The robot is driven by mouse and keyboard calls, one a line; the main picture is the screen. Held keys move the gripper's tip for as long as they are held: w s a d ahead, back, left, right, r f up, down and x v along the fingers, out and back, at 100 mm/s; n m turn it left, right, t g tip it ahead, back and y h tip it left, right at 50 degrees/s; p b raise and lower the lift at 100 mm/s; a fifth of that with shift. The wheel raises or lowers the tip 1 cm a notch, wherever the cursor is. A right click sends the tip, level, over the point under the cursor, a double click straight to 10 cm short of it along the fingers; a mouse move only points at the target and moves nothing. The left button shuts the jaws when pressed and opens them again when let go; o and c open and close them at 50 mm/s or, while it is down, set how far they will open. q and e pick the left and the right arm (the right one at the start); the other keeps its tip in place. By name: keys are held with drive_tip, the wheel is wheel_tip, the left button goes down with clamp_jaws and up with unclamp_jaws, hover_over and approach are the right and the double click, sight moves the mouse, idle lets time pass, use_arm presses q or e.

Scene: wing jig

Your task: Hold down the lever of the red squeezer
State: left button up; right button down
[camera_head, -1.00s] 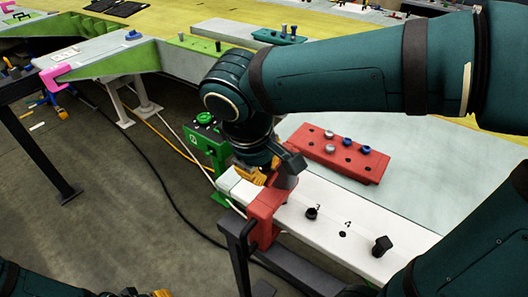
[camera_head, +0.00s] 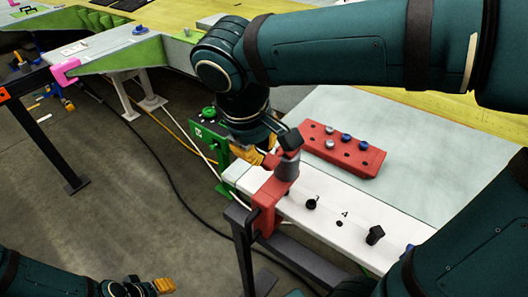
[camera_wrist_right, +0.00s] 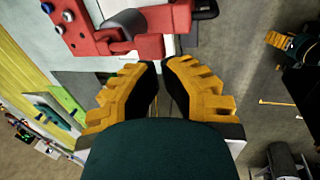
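The red squeezer (camera_head: 268,206) sits over the near left end of the white beam (camera_head: 335,213). It also shows at the top of the right wrist view (camera_wrist_right: 150,45). A grey cylindrical part (camera_head: 287,168), apparently its lever, stands at its top, partly hidden by my right wrist. My right gripper (camera_head: 256,158) hangs just left of and behind the squeezer, apparently apart from it. In the right wrist view its yellow fingers (camera_wrist_right: 160,68) are a little apart with nothing between them. My left gripper (camera_head: 164,286) is low at the left, away from the squeezer; its opening is unclear.
A red block with several knobs (camera_head: 340,150) lies behind the beam on the grey panel (camera_head: 440,150). A green unit (camera_head: 207,138) stands left of the beam's end. Black pegs (camera_head: 375,235) stick up from the beam. Cables cross the open floor at left.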

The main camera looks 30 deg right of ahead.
drive_tip(key=v, duration=0.7)
drive_tip(key=shift+a+r+p, duration=0.2)
drive_tip(key=shift+r+p, duration=0.1)
